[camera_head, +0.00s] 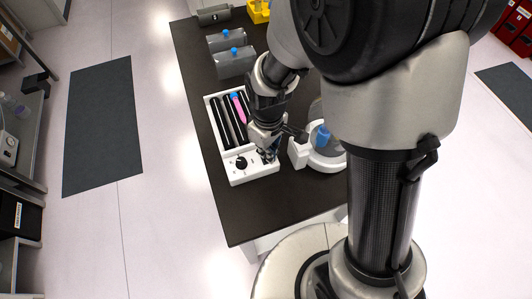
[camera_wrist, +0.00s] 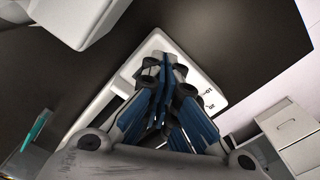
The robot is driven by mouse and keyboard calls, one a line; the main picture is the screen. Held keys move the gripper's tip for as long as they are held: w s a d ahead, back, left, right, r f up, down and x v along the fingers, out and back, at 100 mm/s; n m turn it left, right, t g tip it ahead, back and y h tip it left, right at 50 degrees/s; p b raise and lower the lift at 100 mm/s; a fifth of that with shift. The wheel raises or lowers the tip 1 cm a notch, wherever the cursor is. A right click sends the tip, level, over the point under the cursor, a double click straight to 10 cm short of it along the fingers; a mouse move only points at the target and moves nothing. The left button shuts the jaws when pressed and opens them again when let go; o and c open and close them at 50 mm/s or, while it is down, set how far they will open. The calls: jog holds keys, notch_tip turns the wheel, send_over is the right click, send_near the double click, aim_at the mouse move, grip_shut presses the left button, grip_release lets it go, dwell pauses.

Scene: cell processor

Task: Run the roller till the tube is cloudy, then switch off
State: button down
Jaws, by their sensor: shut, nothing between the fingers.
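The white roller unit (camera_head: 256,176) stands on the dark bench, with several black rollers in it. A pink tube with a blue cap (camera_head: 238,107) lies on the rollers; I cannot tell whether its contents are cloudy. A black round knob (camera_head: 241,163) sits on the unit's near end panel. My gripper (camera_head: 268,154) is shut and empty, over the right part of that panel, to the right of the knob. In the wrist view my gripper (camera_wrist: 168,68) points at the white roller unit (camera_wrist: 154,42) and hides most of its panel, where small dark markings show at the right.
A white round device (camera_head: 325,160) with a blue-topped item (camera_head: 322,137) stands close right of my gripper. Grey racks (camera_head: 235,63) with blue caps stand behind the roller unit. A yellow rack (camera_head: 259,12) is at the far end. The near bench end is clear.

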jog(key=shift+f, duration=0.4)
jog(key=shift+r, duration=0.15)
notch_tip(320, 180, up, 7)
jog(key=p, duration=0.5)
jog(key=shift+p, duration=0.3)
dwell(0.4)
